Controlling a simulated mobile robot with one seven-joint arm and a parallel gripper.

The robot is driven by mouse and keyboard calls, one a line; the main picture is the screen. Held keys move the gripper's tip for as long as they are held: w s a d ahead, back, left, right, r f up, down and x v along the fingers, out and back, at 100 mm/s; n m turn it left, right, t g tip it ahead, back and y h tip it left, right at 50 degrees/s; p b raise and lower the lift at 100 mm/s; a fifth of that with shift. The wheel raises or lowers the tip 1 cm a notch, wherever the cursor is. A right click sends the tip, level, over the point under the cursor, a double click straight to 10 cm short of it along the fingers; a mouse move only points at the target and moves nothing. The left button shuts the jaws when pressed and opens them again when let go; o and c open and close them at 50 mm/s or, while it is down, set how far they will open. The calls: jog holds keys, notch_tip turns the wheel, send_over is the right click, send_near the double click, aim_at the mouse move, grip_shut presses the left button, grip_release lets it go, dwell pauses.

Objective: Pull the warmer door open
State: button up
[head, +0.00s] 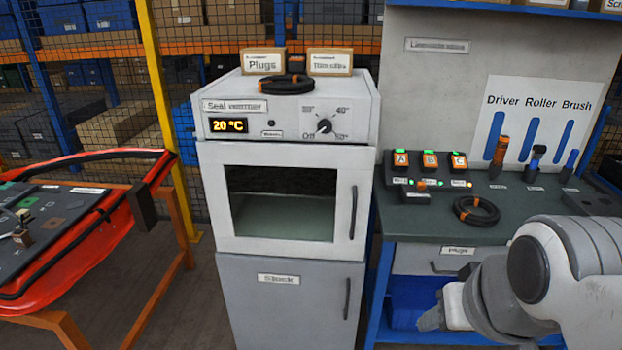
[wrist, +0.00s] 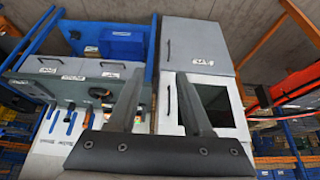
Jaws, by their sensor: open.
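The warmer (head: 350,105) is a white box with a "20 °C" display and a dial. Its white door (head: 300,250) with a dark window is shut, and a vertical dark handle (head: 353,212) is on its right side. In the wrist view, which looks upside down, the door (wrist: 199,79) and handle (wrist: 168,100) show beyond my fingers. My gripper (wrist: 157,76) is open and empty, with the handle between the fingers in the picture but apart from them. In the head view my arm is at the lower right, right of the warmer.
A grey cabinet (head: 285,315) with its own handle is below the warmer. A bench (head: 540,215) with lettered chargers, a cable coil (head: 476,210) and tools stands at the right. Boxes (head: 330,62) sit on the warmer.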

jog(key=shift+w, duration=0.1)
jog(key=m+t+h+b, duration=0.2)
jog(key=t+h+b, duration=0.1)
jog(key=t+b, duration=0.75)
send_near(353, 214)
jog(key=shift+t, duration=0.75)
jog(key=w, duration=0.3)
jog(key=w+d+f, duration=0.1)
jog(key=w, duration=0.3)
jog(key=w+d+p, duration=0.1)
jog(key=w, duration=0.2)
jog(key=shift+w+f, duration=0.15)
grip_shut()
